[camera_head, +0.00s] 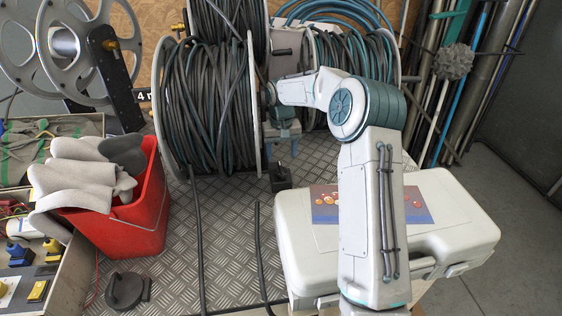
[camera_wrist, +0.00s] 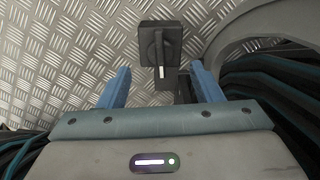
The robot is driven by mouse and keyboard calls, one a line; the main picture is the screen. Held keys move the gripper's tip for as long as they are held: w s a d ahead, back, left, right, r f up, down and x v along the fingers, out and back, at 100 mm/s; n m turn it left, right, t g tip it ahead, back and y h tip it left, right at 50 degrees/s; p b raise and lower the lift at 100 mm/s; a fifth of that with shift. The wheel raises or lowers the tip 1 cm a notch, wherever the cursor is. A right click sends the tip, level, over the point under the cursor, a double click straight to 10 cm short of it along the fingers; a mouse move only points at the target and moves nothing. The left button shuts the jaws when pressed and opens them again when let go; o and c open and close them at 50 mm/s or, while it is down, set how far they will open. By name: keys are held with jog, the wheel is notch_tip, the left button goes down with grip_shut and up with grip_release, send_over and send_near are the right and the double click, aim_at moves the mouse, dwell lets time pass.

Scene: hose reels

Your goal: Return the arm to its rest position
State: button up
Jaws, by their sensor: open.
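My gripper (camera_head: 283,150) is in front of the hose reels, over the metal plate floor, with my arm reaching in from the front right. In the wrist view my gripper (camera_wrist: 165,84) has two blue fingers spread apart with nothing held between them. A black block with a rotary knob (camera_wrist: 160,45) lies just beyond the fingertips, apart from them. The same black knob block (camera_head: 279,176) shows below my gripper in the head view.
Large hose reels (camera_head: 205,110) stand close behind and to the left of my gripper. A white case (camera_head: 455,235) lies under my arm at right. Loose hoses (camera_head: 198,240) cross the tread plate (camera_head: 228,220).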

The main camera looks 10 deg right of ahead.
jog(key=shift+r, duration=0.45)
jog(key=shift+s+r, duration=0.15)
jog(key=shift+r, duration=0.2)
jog(key=s+r+m+t+h+p, duration=0.1)
jog(key=s+r+m+t+p, duration=0.1)
jog(key=s+r, duration=1.15)
jog(key=s+n+y+p, duration=0.1)
jog(key=s+p, duration=0.1)
jog(key=s, duration=2.1)
jog(key=shift+d+r+n+t, duration=0.3)
jog(key=shift+d+r+t, duration=0.05)
jog(key=shift+r+t, duration=0.05)
jog(key=shift+s, duration=0.1)
